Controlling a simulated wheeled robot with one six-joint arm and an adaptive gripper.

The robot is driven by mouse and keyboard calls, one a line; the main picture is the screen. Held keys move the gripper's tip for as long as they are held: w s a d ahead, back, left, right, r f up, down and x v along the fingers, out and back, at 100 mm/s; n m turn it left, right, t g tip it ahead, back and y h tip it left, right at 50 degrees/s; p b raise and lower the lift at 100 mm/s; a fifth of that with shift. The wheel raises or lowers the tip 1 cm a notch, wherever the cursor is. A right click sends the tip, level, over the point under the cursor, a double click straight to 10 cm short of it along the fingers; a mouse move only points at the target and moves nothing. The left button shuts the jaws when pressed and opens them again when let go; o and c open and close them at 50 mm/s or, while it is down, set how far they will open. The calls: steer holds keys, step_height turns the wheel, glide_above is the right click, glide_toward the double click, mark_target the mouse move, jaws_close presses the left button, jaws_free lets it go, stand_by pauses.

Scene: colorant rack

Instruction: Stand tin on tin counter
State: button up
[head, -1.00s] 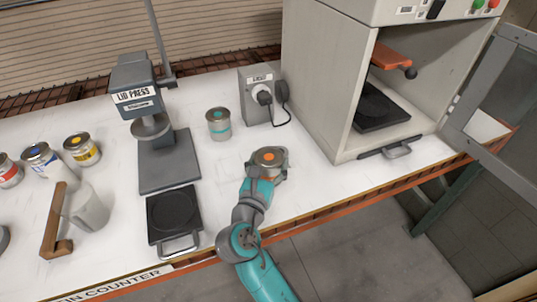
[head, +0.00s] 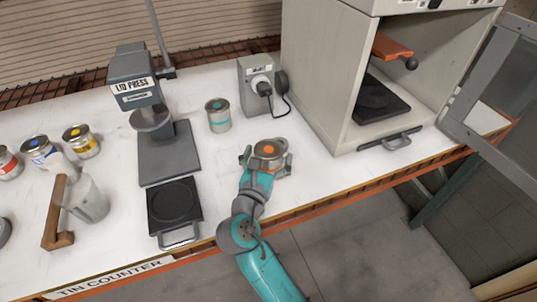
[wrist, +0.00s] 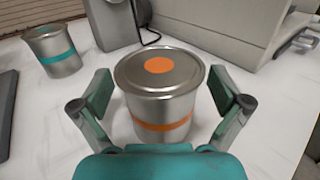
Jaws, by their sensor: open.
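A silver tin with an orange dot on its lid and an orange band (wrist: 160,95) stands upright on the white tin counter (head: 325,185). The tin also shows in the head view (head: 268,150), near the counter's front edge. My gripper (wrist: 167,92) is open, with one finger on each side of the tin. In the wrist view a gap shows between each finger pad and the tin's wall. The label of the tin counter (head: 110,278) is on its front edge at the lower left.
A teal-banded tin (head: 218,115) stands behind, left of a grey switch box (head: 255,85). The lid press (head: 165,150) and a black plate with a handle (head: 175,208) are to the left. A large open cabinet (head: 335,90) stands right. Several tins and a jug (head: 88,200) are far left.

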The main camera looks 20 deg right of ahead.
steer(key=v, duration=1.2)
steer(key=shift+a, duration=0.1)
